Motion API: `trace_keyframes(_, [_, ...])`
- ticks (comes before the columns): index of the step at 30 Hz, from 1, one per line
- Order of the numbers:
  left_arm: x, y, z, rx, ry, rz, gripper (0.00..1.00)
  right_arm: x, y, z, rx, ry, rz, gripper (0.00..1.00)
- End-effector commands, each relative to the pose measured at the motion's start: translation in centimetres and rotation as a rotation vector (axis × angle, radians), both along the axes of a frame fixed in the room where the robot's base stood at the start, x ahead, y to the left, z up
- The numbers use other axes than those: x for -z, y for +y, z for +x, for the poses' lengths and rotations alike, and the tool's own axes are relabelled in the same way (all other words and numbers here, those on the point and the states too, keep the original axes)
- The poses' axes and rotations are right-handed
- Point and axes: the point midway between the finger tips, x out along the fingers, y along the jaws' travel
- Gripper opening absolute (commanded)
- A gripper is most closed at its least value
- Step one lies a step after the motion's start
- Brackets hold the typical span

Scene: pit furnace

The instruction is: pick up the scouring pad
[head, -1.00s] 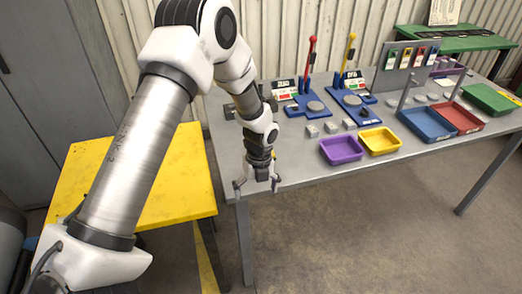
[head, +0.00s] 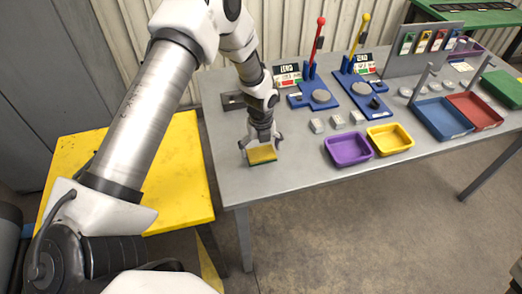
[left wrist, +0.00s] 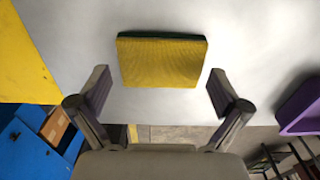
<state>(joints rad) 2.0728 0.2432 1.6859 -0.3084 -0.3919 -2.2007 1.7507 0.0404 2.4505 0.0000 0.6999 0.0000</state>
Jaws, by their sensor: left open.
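The scouring pad (head: 262,155) is a yellow block with a dark green layer, lying on the grey table near its front left corner. In the left wrist view the pad (left wrist: 162,61) shows its yellow ribbed side, with a thin green edge at the far side. My left gripper (head: 262,146) is just above the pad, pointing down. In the left wrist view its two fingers (left wrist: 160,92) are spread wide on either side of the pad's near part, with clear gaps, and they hold nothing. My right gripper is not in view.
A purple tray (head: 348,150) and a yellow tray (head: 390,139) stand to the right of the pad. Grey blocks (head: 337,121) and two blue lever fixtures (head: 315,95) are behind them. A yellow table (head: 160,165) stands at the left. The table around the pad is clear.

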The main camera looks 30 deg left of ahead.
Motion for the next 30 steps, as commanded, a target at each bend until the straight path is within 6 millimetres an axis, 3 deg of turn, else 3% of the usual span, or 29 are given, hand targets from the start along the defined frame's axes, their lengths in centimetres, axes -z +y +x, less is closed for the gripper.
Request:
trace_keyframes(3, [1.07,-0.02,0.01,0.0,0.0,0.0,1.0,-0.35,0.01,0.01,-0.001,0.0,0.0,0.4])
trace_keyframes(8, [1.21,-0.04,0.03,0.0,-0.001,0.0,1.0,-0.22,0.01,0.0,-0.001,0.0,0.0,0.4])
trace_keyframes(9, [1.21,-0.03,0.03,0.0,-0.001,0.0,0.96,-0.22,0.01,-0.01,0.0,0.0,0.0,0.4])
trace_keyframes(12, [1.2,-0.04,0.02,0.0,-0.001,0.001,0.62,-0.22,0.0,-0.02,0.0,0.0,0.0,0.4])
trace_keyframes(28, [1.26,-0.05,-0.14,-0.001,0.003,-0.001,0.59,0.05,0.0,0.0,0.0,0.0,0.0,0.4])
trace_keyframes(30, [0.91,-0.05,-0.14,0.0,0.003,0.0,0.44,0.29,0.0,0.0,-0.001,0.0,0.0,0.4])
